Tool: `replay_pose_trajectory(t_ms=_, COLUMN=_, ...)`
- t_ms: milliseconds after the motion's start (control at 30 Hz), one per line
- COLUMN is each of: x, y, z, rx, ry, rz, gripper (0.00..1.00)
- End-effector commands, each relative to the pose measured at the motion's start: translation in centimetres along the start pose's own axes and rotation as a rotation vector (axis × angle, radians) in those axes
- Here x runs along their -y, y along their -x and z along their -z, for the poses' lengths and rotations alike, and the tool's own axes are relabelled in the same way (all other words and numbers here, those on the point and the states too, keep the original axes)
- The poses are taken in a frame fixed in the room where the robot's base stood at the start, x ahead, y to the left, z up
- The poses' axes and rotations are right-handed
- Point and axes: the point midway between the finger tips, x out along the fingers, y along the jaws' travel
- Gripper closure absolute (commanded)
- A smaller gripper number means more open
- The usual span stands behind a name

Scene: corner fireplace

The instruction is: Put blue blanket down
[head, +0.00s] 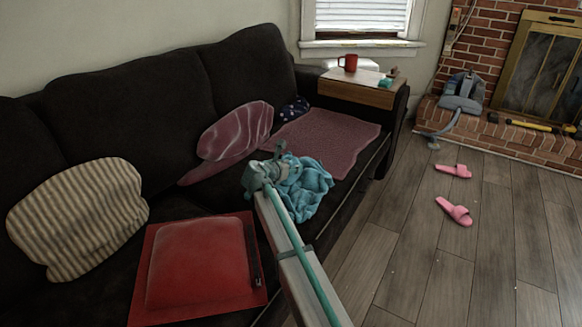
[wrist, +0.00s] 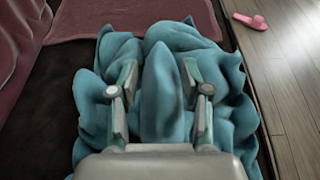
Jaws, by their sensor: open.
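The blue blanket (head: 303,188) is a crumpled teal heap on the dark sofa seat, near its front edge. In the wrist view the blanket (wrist: 160,85) fills the middle. My gripper (head: 277,160) is just above and at the left side of the blanket in the head view. In the wrist view my gripper (wrist: 160,88) has its two fingers apart, with a raised fold of the blanket standing between them. The fingers are not closed on the fold. The fingertips are close against the cloth; whether they touch it cannot be told.
The dark sofa (head: 130,95) holds a striped pillow (head: 78,218), a red cushion (head: 197,263), a pink pillow (head: 237,130) and a pink throw (head: 325,140). A red mug (head: 348,63) stands on the wooden armrest tray (head: 360,89). Pink slippers (head: 454,211) lie on the open floor.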

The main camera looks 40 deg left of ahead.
Motion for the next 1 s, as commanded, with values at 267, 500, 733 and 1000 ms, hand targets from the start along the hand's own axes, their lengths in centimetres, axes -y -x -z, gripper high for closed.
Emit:
replay_pose_trajectory(t_ms=267, x=0.1, y=2.8, z=-0.3, rx=0.000, ry=0.001, rz=-0.002, gripper=0.52)
replay_pose_trajectory(t_ms=500, x=0.1, y=7.5, z=-0.4, rx=0.001, ry=0.001, rz=-0.002, gripper=0.52)
replay_pose_trajectory(t_ms=733, x=0.1, y=10.9, z=-0.3, rx=0.000, ry=0.000, rz=-0.001, gripper=0.52)
replay_pose_trajectory(t_ms=1000, x=0.0, y=12.1, z=-0.2, rx=0.000, ry=-0.001, rz=0.000, gripper=0.52)
